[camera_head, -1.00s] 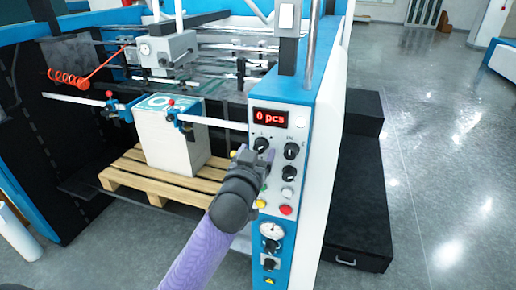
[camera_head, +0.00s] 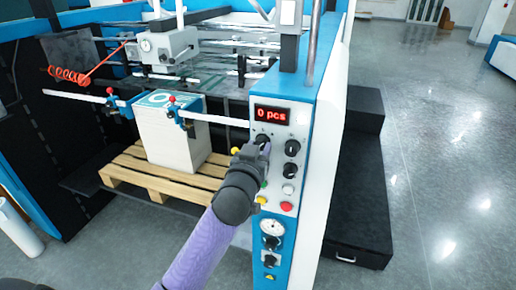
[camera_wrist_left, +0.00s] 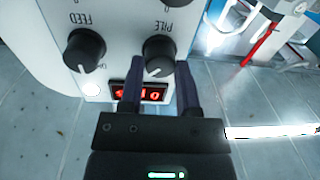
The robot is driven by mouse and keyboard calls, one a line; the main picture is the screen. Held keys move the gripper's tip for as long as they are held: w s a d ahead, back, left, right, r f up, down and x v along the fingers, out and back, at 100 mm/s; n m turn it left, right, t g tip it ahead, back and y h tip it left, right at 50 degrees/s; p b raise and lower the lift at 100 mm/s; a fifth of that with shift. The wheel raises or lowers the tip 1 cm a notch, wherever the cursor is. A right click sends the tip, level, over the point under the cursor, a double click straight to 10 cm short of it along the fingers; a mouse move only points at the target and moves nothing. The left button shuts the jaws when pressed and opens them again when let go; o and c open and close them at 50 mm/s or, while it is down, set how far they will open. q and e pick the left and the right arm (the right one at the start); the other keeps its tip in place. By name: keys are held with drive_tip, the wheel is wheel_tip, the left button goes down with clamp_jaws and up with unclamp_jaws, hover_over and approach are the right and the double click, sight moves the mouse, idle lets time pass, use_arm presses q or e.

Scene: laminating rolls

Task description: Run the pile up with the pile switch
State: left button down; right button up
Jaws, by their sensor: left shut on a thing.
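The pile switch is a black round knob under the upside-down word PILE in the left wrist view (camera_wrist_left: 158,60). In the head view it is mostly hidden behind my left gripper (camera_head: 263,148), on the white control panel (camera_head: 285,165). My left gripper's fingers (camera_wrist_left: 160,82) lie on both sides of the knob and are shut on it. The pile (camera_head: 170,135) is a white block of sheets with a printed top. It stands upright on a wooden pallet (camera_head: 130,177) under the feeder. My right gripper is not in view.
A red display (camera_head: 271,115) above the knob reads 0 pcs. The FEED knob (camera_wrist_left: 84,48) sits beside the pile switch. More knobs, coloured buttons and a gauge (camera_head: 271,228) are lower down. A black step (camera_head: 360,200) stands right of the machine, with open floor beyond.

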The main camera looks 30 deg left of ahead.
use_arm(q)
drive_tip(key=shift+a+r+n+p, duration=0.1)
drive_tip(key=shift+n+p, duration=1)
drive_tip(key=shift+n, duration=0.95)
drive_tip(key=shift+r+n+p, duration=0.1)
drive_tip(key=shift+n+p, duration=0.95)
drive_tip(key=shift+n, duration=1)
drive_tip(key=shift+f, duration=0.1)
drive_tip(key=shift+c, duration=1.6)
unclamp_jaws()
